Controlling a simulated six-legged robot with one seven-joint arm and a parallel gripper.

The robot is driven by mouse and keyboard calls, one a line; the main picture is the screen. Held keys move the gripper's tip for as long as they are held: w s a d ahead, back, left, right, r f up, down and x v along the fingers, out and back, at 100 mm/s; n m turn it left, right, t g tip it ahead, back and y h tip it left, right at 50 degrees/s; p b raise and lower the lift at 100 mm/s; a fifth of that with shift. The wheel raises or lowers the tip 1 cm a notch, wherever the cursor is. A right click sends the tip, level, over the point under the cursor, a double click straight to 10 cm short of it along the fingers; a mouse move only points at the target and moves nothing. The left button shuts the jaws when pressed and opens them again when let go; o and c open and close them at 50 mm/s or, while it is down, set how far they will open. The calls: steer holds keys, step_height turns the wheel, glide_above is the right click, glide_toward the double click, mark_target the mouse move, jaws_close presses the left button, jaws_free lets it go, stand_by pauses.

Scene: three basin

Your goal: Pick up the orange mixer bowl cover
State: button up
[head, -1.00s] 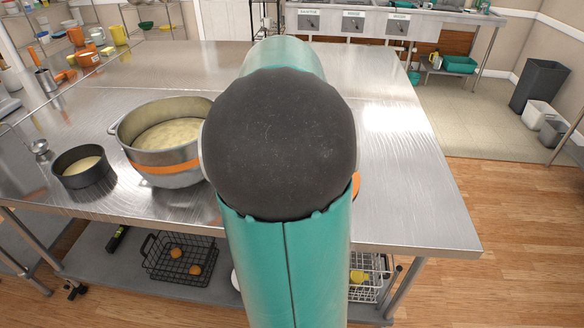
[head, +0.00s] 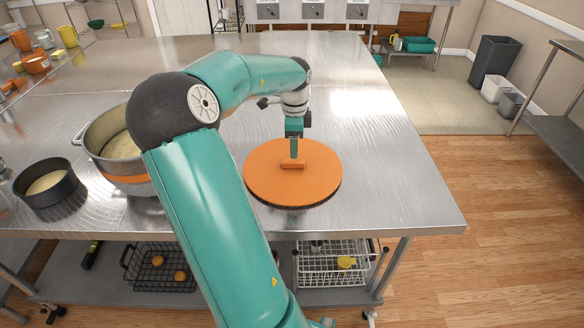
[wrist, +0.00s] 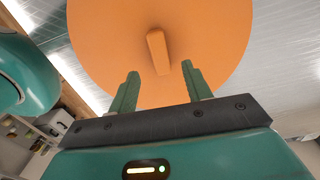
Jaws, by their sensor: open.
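The orange mixer bowl cover (head: 268,182) is a round disc with a raised bar handle (head: 293,164) at its middle. It lies flat near the front right of the steel table. In the wrist view the cover (wrist: 215,40) fills the upper middle, and its handle (wrist: 158,52) shows ahead of the jaws. My gripper (head: 294,155) points down over the cover, right at the handle in the head view. In the wrist view my gripper (wrist: 160,78) is open, with the fingers apart and the handle between or just beyond their tips. I cannot tell whether they touch it.
A steel mixer bowl (head: 130,178) with an orange band and a dark round pan (head: 48,190) stand left on the steel table (head: 385,190). Wire baskets (head: 325,268) sit on the shelf below. The table right of the cover is clear.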

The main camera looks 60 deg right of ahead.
mark_target(293, 165)
steer(key=shift+w+f, duration=0.15)
steer(key=shift+f, duration=0.5)
step_height(293, 165, down, 5)
steer(key=shift+r, duration=0.1)
jaws_close()
